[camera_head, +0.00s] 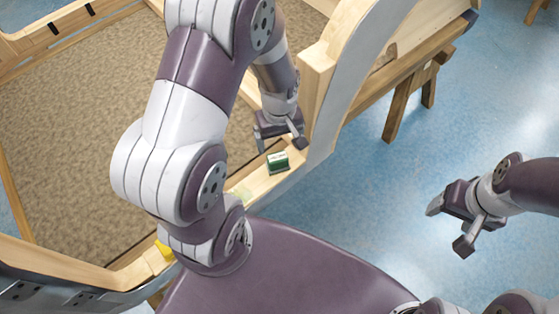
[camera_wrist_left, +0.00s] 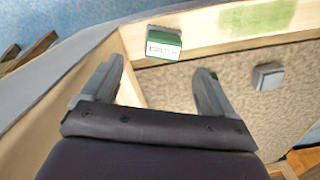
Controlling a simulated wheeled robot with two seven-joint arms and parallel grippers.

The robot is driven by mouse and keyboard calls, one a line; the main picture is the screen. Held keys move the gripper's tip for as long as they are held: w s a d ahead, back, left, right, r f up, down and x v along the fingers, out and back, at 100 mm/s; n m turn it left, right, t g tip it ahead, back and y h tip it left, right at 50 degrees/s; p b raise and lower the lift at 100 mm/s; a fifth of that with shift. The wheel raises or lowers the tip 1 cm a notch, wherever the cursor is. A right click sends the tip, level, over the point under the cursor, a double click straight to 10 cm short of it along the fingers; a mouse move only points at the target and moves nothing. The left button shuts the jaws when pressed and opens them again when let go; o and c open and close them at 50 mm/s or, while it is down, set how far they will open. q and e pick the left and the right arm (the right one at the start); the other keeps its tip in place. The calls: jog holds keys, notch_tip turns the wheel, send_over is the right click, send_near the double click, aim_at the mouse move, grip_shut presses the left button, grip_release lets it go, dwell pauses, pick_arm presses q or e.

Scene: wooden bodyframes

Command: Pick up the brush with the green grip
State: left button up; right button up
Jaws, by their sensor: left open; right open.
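My right gripper (camera_head: 452,230) is open and empty over the blue floor at the right.
The wooden frame rail (camera_wrist_left: 215,30) carries a green patch beside the brush. A curved frame post (camera_head: 340,75) stands close to the right of my left gripper. A grey block (camera_wrist_left: 268,76) lies on the brown carpet-like panel. A yellow item (camera_head: 165,250) is at the lower left.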

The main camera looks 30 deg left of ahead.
aim_at(278, 157)
pick_arm(q)
jog(key=f, duration=0.8)
jog(key=shift+s+f, duration=0.25)
jog(key=shift+f, duration=0.15)
jog(key=shift+a+f, duration=0.15)
jog(key=shift+f, duration=0.25)
jog(key=c, duration=1.1)
notch_tip(278, 157, up, 10)
jog(key=shift+r, duration=0.1)
jog(key=shift+o, duration=1.2)
